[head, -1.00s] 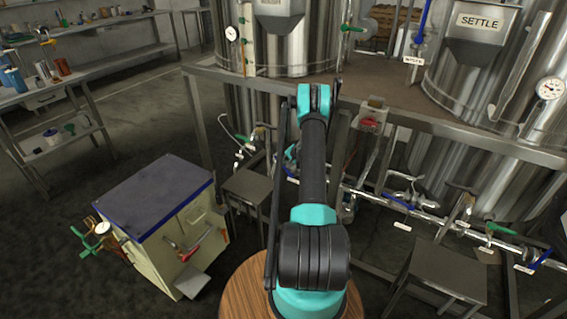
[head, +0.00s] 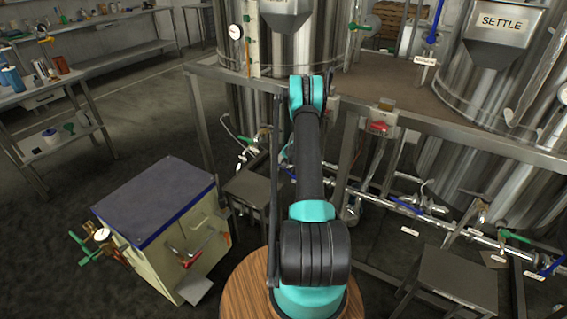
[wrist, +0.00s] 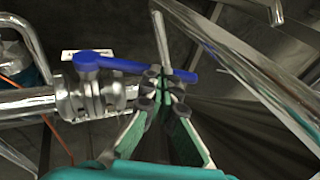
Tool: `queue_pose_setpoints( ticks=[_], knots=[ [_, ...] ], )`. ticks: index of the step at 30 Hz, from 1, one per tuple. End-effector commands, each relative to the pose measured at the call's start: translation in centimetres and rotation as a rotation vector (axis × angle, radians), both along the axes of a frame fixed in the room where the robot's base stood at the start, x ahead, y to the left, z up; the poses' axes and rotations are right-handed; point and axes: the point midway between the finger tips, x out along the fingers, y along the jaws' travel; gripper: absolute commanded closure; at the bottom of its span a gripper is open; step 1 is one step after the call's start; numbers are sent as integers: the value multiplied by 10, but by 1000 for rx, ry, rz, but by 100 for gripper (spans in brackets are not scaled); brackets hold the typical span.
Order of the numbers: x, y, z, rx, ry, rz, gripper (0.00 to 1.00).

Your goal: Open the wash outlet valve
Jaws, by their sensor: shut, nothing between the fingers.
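In the wrist view, a valve with a blue lever (wrist: 140,66) sits on a shiny metal pipe. The lever points right from its pivot, roughly along the pipe. My gripper (wrist: 160,90) is shut and empty, its fingertips just below the lever's outer half; whether they touch it I cannot tell. A white tag (wrist: 87,54) behind the lever is unreadable, so I cannot confirm this is the wash outlet valve. In the head view my arm hides the gripper; the tank straight ahead (head: 285,50) has a partly hidden label.
A tank marked SETTLE (head: 502,22) stands at the right. A steel frame rail (head: 470,140) runs in front of the tanks. Pipes with a blue-handled valve (head: 405,203) and a green-handled one (head: 514,236) run low at right. A blue-topped cabinet (head: 155,200) stands at left.

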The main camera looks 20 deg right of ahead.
Motion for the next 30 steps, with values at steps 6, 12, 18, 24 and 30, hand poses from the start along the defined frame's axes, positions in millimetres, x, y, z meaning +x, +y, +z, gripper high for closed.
queue_pose_setpoints(
  ticks=[6,12,18,24,30],
  knots=[
    [6,5,-8,1,0,1,100],
    [9,7,-13,0,-1,1,100],
    [10,8,-14,1,-2,0,100],
    [10,8,-14,1,-2,0,100],
    [10,8,-14,1,-2,0,100]
  ],
)
